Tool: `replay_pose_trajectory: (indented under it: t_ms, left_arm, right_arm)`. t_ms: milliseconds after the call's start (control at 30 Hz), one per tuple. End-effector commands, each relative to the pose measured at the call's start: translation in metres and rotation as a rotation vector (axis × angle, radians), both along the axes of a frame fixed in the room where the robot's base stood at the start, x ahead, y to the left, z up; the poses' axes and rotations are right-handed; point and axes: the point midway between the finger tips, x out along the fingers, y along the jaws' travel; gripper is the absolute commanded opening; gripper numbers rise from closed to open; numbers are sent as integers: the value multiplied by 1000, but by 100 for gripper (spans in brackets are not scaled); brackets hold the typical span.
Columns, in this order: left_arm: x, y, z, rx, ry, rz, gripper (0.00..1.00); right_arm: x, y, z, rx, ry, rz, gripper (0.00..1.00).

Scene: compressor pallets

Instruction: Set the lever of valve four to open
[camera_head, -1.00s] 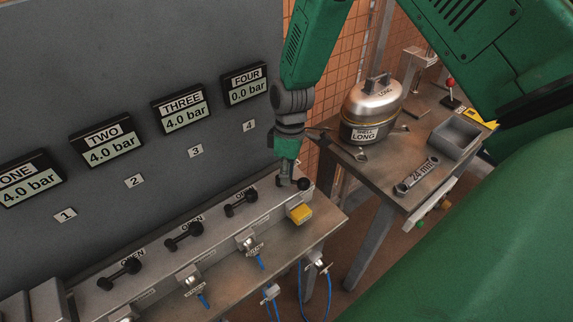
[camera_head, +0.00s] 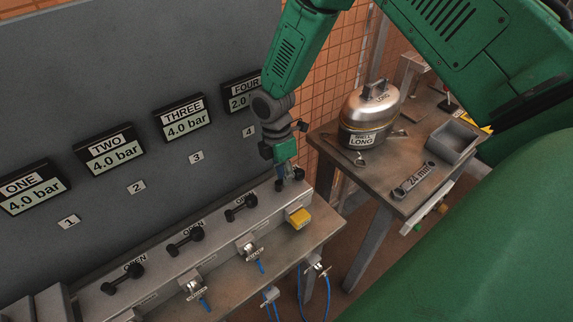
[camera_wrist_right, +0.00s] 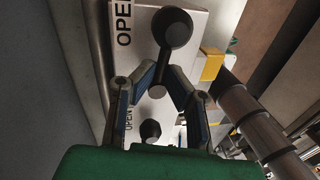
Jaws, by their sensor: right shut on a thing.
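The lever of valve four (camera_wrist_right: 172,28) is black with round knobs, on the white valve block at the end of the row. My right gripper (camera_wrist_right: 163,82) is shut on one end of this lever, its two fingers either side of the end knob. In the head view my right gripper (camera_head: 291,180) points down at the lever and mostly hides it. The gauge of valve four (camera_head: 243,94) is partly covered by my right wrist; it shows a reading starting with 2. My left gripper is not in view.
The levers of valve three (camera_head: 241,207), two (camera_head: 185,241) and one (camera_head: 122,278) stand along the block, their gauges at 4.0 bar. A yellow block (camera_head: 299,217) sits close by. A side table (camera_head: 393,174) holds a metal canister (camera_head: 372,112), a wrench and a grey tray (camera_head: 453,143).

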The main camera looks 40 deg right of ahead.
Motion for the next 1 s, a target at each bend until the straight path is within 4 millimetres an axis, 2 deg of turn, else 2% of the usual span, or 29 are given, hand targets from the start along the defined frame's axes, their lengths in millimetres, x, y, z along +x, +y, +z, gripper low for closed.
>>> replay_pose_trajectory:
  t_ms: [33,700,767,800,1000]
  left_arm:
    - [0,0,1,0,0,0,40]
    - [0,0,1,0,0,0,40]
    - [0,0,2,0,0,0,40]
    - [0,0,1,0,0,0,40]
    - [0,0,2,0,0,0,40]
  right_arm:
    - [7,6,2,10,-18,20,0]
    - [6,8,2,9,-15,78,0]
    - [5,8,2,10,-14,78,24]
    - [5,8,2,10,-14,78,30]
    - [3,5,1,8,-9,78,30]
